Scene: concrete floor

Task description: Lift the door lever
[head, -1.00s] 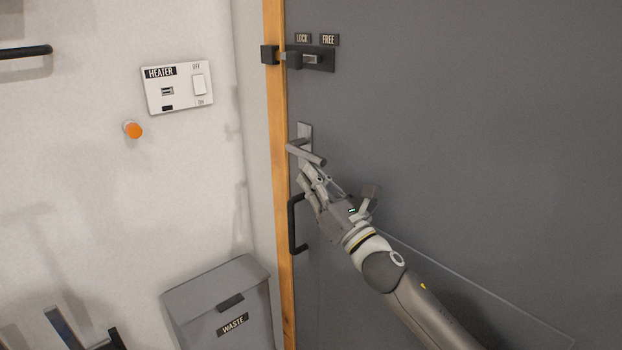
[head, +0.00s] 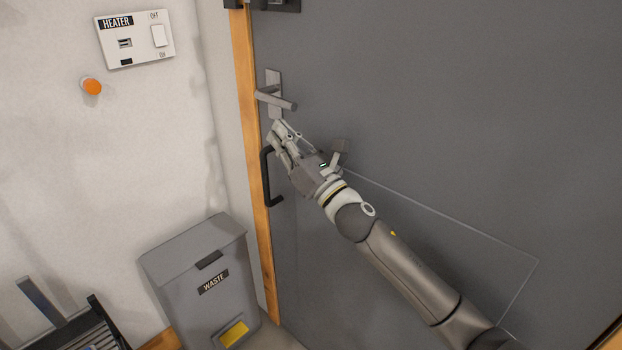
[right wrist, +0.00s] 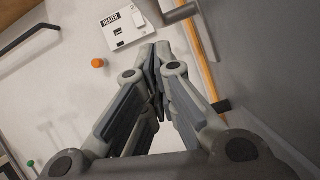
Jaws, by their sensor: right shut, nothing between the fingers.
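The grey door lever (head: 277,99) sits on its plate near the left edge of the dark grey door (head: 430,110). It slopes slightly down to the right in the head view. My right gripper (head: 277,128) is just below the lever, with its fingers shut and empty. Whether the fingertips touch the lever cannot be told. In the right wrist view the closed fingers (right wrist: 157,50) point toward the wall, and the lever (right wrist: 181,13) shows at the top. My left gripper is not in view.
A black pull handle (head: 267,177) is on the door below the lever, close to my right gripper. A grey waste bin (head: 195,265) stands left of the door. A heater panel (head: 137,38) and an orange knob (head: 92,86) are on the wall.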

